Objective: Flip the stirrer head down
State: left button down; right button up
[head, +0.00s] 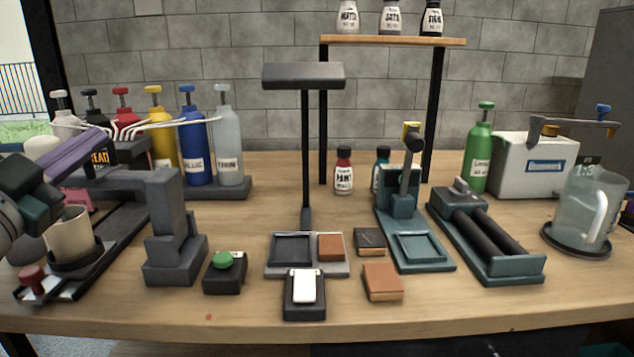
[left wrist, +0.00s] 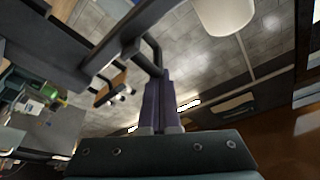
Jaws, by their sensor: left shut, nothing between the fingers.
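My left gripper (head: 100,137) reaches in from the left edge, its purple fingers together and empty, pointing up and to the right. The shut fingers also show in the left wrist view (left wrist: 160,100). Below the gripper, a beige cup (head: 70,236) stands upright on a long dark base (head: 112,238) with a red knob (head: 32,278) at its front. I take this for the stirrer. Its head is not clear in the head view, where my gripper covers part of that area. In the left wrist view a dark bar (left wrist: 128,30) crosses beside the fingers. My right gripper is not in view.
A grey stand (head: 170,235) rises right of the cup, with a green button box (head: 224,272) beside it. Pump bottles (head: 195,140) stand behind on a dark rack. A tall lamp-like stand (head: 304,130) is mid-table. The front edge is mostly clear.

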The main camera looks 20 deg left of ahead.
pick_arm(q)
jog(key=shift+s+a+f+n, duration=0.15)
jog(key=shift+a+f+n, duration=0.25)
jog(key=shift+n, duration=0.2)
jog(key=shift+a+y, duration=0.1)
jog(key=shift+y, duration=0.3)
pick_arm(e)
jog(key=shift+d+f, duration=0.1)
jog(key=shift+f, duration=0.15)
